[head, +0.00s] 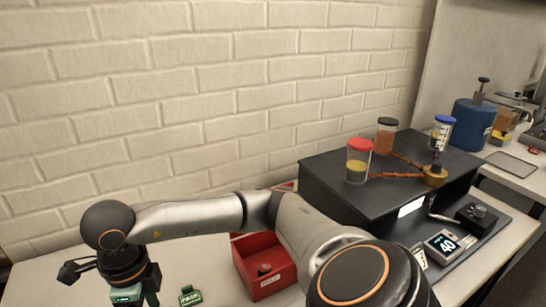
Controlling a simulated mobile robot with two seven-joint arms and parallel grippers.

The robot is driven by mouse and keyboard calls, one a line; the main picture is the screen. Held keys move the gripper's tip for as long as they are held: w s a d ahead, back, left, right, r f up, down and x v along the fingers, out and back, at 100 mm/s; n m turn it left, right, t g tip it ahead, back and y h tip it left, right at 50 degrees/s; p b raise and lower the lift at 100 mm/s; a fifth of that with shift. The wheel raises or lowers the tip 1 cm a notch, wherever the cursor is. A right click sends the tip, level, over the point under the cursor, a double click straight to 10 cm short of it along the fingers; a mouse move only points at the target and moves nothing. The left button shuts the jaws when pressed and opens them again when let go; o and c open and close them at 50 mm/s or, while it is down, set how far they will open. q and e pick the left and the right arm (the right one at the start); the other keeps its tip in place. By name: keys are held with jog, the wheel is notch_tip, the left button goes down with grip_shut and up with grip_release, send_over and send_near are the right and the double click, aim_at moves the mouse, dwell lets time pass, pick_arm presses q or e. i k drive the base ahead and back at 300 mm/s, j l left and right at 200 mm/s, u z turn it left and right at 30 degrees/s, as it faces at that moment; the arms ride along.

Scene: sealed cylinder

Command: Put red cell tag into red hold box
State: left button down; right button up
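A red open box (284,283) with a white label stands on the white table, partly behind my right arm. A small dark object with some red (264,269) lies inside; I cannot tell what it is. I cannot pick out a red cell tag anywhere in view. My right gripper (126,296) hangs low at the left, to the left of the box and apart from it. A teal patch shows on or between its parts. Its fingertips are cut off by the lower edge. My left gripper is not in view.
A green PASS tag (190,296) lies between gripper and box. A black bench (325,176) at right carries a red-lidded jar (357,164), a black-lidded jar (385,138), a blue-lidded jar (441,131) and a brass part (433,176). A display (443,245) reads 40. A brick wall stands behind.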

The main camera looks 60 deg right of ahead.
aim_at(284, 262)
jog(key=k+z, duration=0.35)
jog(key=k+l+z, duration=0.15)
jog(key=z, duration=0.2)
jog(key=i+l+z, duration=0.1)
jog(key=i, duration=0.25)
